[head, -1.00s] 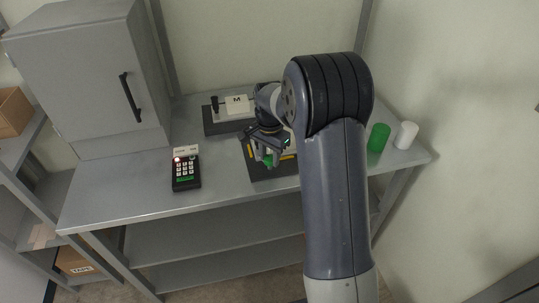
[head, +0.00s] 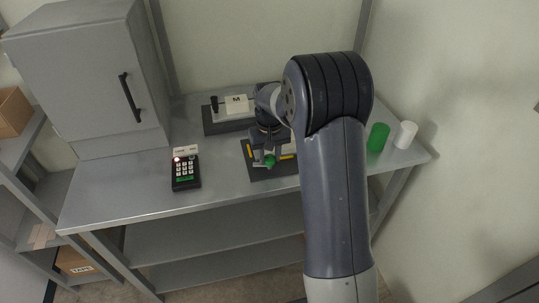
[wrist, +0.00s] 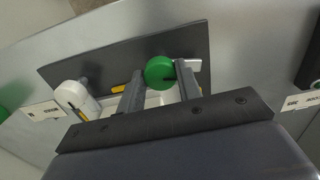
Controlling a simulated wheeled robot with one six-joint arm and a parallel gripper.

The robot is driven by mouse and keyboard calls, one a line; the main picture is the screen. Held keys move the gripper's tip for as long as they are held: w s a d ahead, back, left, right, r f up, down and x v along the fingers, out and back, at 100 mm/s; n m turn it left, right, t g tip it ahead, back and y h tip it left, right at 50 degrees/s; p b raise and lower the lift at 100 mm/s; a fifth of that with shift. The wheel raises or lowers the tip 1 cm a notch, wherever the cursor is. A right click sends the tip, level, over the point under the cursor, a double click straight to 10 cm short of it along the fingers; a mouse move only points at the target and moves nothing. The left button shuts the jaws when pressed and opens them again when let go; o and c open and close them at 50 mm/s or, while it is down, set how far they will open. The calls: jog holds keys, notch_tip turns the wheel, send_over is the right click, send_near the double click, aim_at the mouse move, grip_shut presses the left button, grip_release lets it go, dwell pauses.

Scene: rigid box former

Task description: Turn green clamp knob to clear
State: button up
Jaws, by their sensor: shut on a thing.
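The green clamp knob (head: 269,161) is on the dark box former plate (head: 262,173) on the grey bench. In the wrist view the round green knob (wrist: 159,72) sits between the fingertips of my gripper (wrist: 159,78), which is shut on it. A dark mark shows on the knob's right side. A white part (wrist: 192,66) lies just right of the knob. A white knob (wrist: 76,97) stands at the left of the plate, apart from my gripper. My arm hides the right part of the plate in the head view.
A keypad (head: 185,172) with a red light stands left of the plate. A block marked M (head: 237,104) is behind it. Green (head: 377,137) and white (head: 405,135) cylinders stand at the right. A grey cabinet (head: 90,80) fills the back left. The bench's front left is clear.

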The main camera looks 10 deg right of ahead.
aim_at(270, 158)
jog(key=shift+n, duration=1.2)
jog(key=o, duration=1)
jog(key=shift+c, duration=0.2)
notch_tip(270, 158, up, 11)
jog(key=shift+f, duration=0.15)
notch_tip(270, 158, down, 11)
jog(key=shift+r, duration=0.1)
